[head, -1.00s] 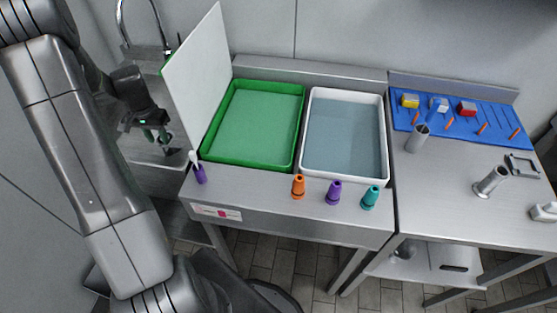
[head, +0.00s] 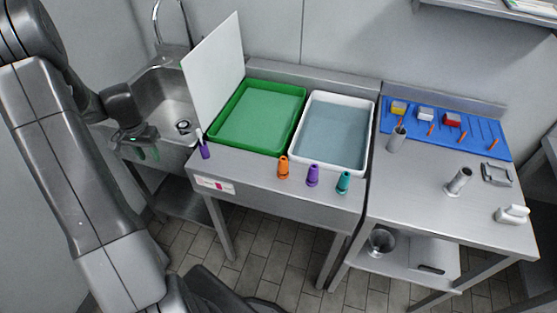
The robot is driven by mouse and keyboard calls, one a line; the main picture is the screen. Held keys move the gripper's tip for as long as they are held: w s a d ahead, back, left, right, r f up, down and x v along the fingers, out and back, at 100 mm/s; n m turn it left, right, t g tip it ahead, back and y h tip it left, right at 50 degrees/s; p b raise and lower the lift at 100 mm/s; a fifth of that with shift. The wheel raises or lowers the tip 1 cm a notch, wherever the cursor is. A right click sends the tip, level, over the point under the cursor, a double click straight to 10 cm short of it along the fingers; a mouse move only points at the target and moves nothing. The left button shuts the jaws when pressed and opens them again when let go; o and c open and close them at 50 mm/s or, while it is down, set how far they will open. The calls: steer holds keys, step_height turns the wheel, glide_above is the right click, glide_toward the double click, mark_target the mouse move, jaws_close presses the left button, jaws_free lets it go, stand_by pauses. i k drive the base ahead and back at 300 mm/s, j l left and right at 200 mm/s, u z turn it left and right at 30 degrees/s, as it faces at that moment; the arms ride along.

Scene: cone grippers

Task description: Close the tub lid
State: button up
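The green tub (head: 243,146) sits on the steel bench. Its lid (head: 214,72), a flat pale panel, stands upright along the tub's left side, so the tub is open at the top. A white tub (head: 363,152) of bluish liquid stands right beside it, with no lid in view. My gripper (head: 147,155) hangs over the sink's front edge, left of the lid and apart from it.
Orange (head: 283,168), purple (head: 312,175) and teal (head: 343,183) cones line the bench's front edge. The sink (head: 165,108) is at left. A blue board (head: 470,137) and metal cups lie on the right table.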

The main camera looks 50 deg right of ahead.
mark_target(214, 71)
steer(key=k+l+z, duration=0.25)
steer(key=k, duration=0.25)
steer(key=i+z, duration=0.25)
steer(key=z, duration=0.15)
steer(key=i+z, duration=0.2)
steer(key=z, duration=0.15)
steer(key=i+j+z, duration=0.15)
steer(key=z, duration=0.25)
steer(key=i, duration=0.05)
